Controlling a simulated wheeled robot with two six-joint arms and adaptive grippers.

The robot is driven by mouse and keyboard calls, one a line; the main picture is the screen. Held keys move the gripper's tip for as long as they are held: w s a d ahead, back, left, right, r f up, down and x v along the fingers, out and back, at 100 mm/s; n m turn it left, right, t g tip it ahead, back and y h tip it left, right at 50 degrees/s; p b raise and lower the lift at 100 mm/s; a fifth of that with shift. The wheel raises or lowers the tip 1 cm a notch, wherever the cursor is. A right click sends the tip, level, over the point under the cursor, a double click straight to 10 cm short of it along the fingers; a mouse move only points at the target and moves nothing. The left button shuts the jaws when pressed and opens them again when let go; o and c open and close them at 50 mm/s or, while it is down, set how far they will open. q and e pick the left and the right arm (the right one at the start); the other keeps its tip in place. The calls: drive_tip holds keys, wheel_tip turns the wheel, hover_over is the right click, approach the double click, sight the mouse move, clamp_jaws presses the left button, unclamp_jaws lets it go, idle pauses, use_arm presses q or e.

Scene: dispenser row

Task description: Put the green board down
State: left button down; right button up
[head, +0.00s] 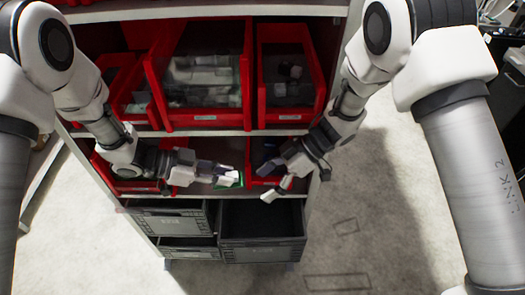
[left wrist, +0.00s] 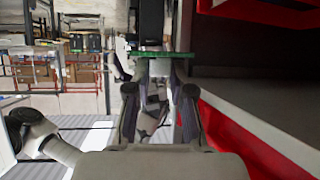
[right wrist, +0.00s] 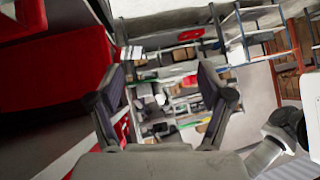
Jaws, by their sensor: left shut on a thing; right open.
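The green board (head: 230,179) shows as a small green edge at the tips of my left gripper (head: 228,176) in the head view. In the left wrist view the green board (left wrist: 165,54) is a thin green strip seen nearly edge-on, across the ends of the fingers of my left gripper (left wrist: 160,90). My left gripper is shut on it, in front of the lower shelf. My right gripper (head: 277,178) is to the right of the board, apart from it. In the right wrist view my right gripper (right wrist: 168,92) is open, with nothing between its fingers.
A shelf rack holds red bins, one at middle (head: 205,118) and one at right (head: 290,114), with clear fronts and small parts inside. Dark grey drawer crates (head: 262,243) stand below the grippers; the right one looks open and empty. Bare floor (head: 370,215) lies to the right.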

sight(241, 177)
use_arm(q)
drive_tip(key=shift+s+a, duration=0.1)
use_arm(e)
drive_tip(key=w+a+r+n+t, duration=0.1)
drive_tip(key=w+r+n, duration=0.15)
drive_tip(key=r, duration=0.45)
drive_tip(key=shift+m+h, duration=0.3)
drive_tip(key=shift+m, duration=0.05)
drive_tip(key=x, duration=0.7)
drive_tip(key=shift+w+a+f, duration=0.15)
drive_tip(key=shift+w+f, duration=0.05)
drive_tip(key=shift+w, duration=0.2)
drive_tip(key=c, duration=1.3)
use_arm(q)
drive_tip(key=c, duration=0.9)
unclamp_jaws()
drive_tip(key=shift+c, duration=0.2)
use_arm(e)
drive_tip(key=shift+o, duration=0.3)
clamp_jaws()
use_arm(q)
drive_tip(key=shift+r, duration=0.1)
